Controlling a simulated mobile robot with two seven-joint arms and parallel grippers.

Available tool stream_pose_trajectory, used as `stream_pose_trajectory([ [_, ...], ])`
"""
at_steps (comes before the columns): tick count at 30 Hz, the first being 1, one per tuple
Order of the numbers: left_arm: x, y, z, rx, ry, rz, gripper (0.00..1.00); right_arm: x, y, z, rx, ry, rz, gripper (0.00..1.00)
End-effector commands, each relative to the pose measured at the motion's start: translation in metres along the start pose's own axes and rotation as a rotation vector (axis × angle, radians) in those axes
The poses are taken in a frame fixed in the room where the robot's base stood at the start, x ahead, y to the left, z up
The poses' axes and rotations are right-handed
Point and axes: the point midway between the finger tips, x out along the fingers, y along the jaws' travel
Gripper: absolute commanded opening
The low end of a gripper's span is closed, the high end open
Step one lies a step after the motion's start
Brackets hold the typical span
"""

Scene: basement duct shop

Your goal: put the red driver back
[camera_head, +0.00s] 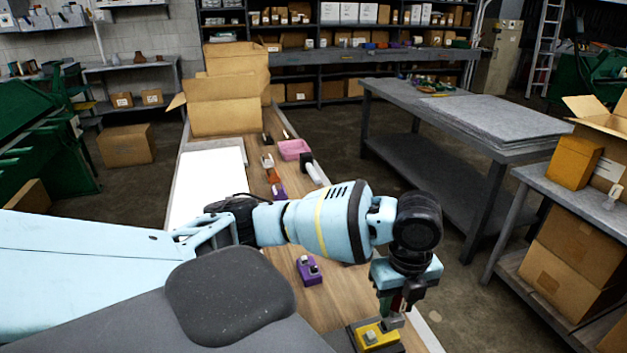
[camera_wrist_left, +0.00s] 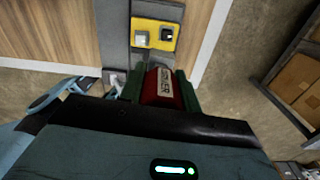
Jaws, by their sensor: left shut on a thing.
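My left gripper (camera_head: 400,298) points down near the front end of the long wooden bench, above and just behind a yellow block (camera_head: 378,334) on a grey base. It is shut on the red driver (camera_wrist_left: 163,86), which shows in the left wrist view with a pale label between the green fingers. The driver's lower end is hidden. In that view the yellow block (camera_wrist_left: 157,33) has two square spots on top, one pale grey and one dark. A gap seems to lie between driver and block, but I cannot tell its depth. My right gripper is not in view.
A purple block (camera_head: 309,270) stands on the bench behind my gripper. Farther back are a pink bin (camera_head: 294,149), a white cylinder (camera_head: 316,173) and an open cardboard box (camera_head: 225,105). A grey table (camera_head: 490,120) stands across an aisle at the right.

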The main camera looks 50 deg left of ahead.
Motion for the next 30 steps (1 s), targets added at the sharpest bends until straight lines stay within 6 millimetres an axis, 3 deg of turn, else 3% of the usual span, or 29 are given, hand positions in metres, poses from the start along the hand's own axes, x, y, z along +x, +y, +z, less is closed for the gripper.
stream_pose_trajectory([
  [30, -0.007, 0.008, -0.027, -1.836, 0.004, -0.001, 0.1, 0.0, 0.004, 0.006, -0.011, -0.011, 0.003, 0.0],
])
